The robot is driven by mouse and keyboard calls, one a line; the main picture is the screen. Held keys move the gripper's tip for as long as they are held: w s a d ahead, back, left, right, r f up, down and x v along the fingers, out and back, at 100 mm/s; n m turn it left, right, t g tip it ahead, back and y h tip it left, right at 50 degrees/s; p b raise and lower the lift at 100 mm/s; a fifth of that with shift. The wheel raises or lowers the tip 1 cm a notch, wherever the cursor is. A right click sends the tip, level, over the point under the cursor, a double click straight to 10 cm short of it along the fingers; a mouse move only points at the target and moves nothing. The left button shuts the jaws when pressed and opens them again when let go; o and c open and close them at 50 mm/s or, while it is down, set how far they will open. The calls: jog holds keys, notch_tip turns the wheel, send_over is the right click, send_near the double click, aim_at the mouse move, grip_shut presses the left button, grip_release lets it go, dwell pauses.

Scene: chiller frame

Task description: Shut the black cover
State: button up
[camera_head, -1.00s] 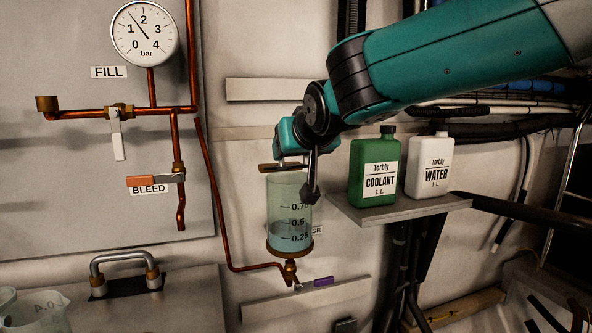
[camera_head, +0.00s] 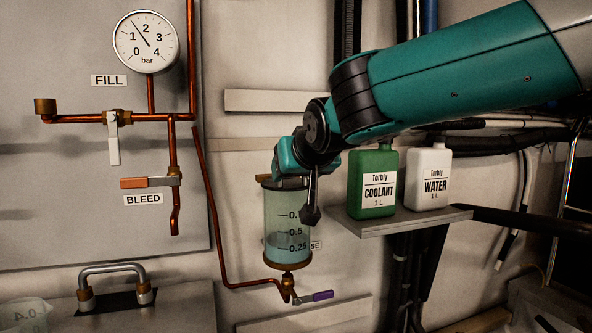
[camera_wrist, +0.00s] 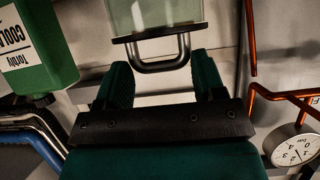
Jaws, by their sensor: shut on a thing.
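The dark cover (camera_head: 265,182), brownish at its edge, is at the top of the clear graduated cylinder (camera_head: 287,225), which holds bluish liquid. My gripper (camera_head: 287,172) is right above it and hides much of it. In the wrist view the cover's dark rim (camera_wrist: 160,33) shows at the end of the glass, with its U-shaped handle (camera_wrist: 158,67) between the fingers of my gripper (camera_wrist: 161,75). The gripper is shut on this handle. The cover looks level and at the cylinder's rim; I cannot tell if it is fully seated.
A green coolant bottle (camera_head: 373,181) and a white water bottle (camera_head: 428,177) stand on a shelf (camera_head: 400,222) right of the cylinder. Copper pipes (camera_head: 213,213), a gauge (camera_head: 146,42) and a bleed valve (camera_head: 150,182) are on the left. A purple-handled valve (camera_head: 318,296) sits below the cylinder.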

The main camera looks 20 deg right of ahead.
jog(key=o, duration=1)
jog(key=shift+d+f, duration=0.2)
jog(key=shift+f, duration=0.3)
jog(key=shift+a+r, duration=0.1)
jog(key=b+v, duration=0.7)
jog(key=v, duration=1)
jog(key=shift+r, duration=0.2)
jog(key=shift+s, duration=0.1)
